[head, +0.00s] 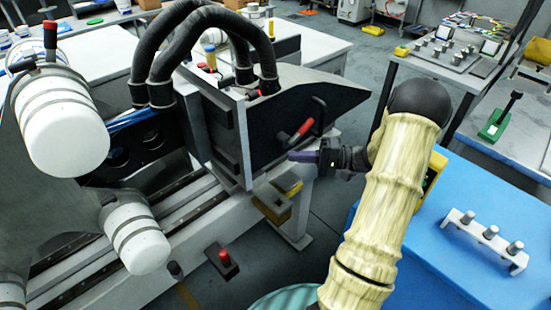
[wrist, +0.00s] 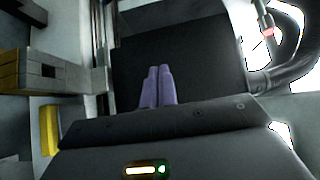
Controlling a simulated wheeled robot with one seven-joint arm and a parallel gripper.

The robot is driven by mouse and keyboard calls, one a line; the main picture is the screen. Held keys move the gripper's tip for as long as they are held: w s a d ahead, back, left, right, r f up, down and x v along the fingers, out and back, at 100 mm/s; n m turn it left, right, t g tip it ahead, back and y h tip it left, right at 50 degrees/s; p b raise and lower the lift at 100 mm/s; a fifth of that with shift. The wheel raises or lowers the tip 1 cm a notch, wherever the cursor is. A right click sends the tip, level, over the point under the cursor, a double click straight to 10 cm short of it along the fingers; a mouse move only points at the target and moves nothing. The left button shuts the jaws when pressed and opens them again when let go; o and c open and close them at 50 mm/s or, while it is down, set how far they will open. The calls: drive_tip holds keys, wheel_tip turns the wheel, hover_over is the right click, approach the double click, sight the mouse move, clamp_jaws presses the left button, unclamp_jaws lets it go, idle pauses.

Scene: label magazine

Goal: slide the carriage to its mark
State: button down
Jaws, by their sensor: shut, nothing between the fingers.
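The carriage (head: 270,125) is a dark, wedge-shaped housing with a grey end plate, standing on the rail bed (head: 170,215). Thick black hoses run into its top. A red-handled lever (head: 301,130) and a black bar handle (head: 318,110) sit on its near side. My gripper (head: 292,156) is shut and empty, its purple fingertips close to the lower part of that side. In the wrist view the fingers (wrist: 157,85) lie together in front of a dark panel (wrist: 175,55). I cannot tell whether they touch it. I cannot make out the mark for certain.
Yellow blocks (head: 278,202) sit at the rail bed's near side, below the carriage. A red-topped knob (head: 224,257) stands in front. White cylinders (head: 62,128) are at left. A blue-topped table (head: 455,270) with a pegged rack (head: 486,240) is at right.

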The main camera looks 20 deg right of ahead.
sight(253, 162)
drive_tip(key=s+x, duration=0.1)
drive_tip(key=x, duration=0.3)
drive_tip(key=a+x, duration=0.1)
drive_tip(key=x, duration=0.3)
drive_tip(key=s+x, duration=0.1)
drive_tip(key=x, duration=0.3)
drive_tip(key=shift+s+a, duration=0.3)
drive_tip(key=shift+d, duration=0.1)
drive_tip(key=shift+p, duration=0.3)
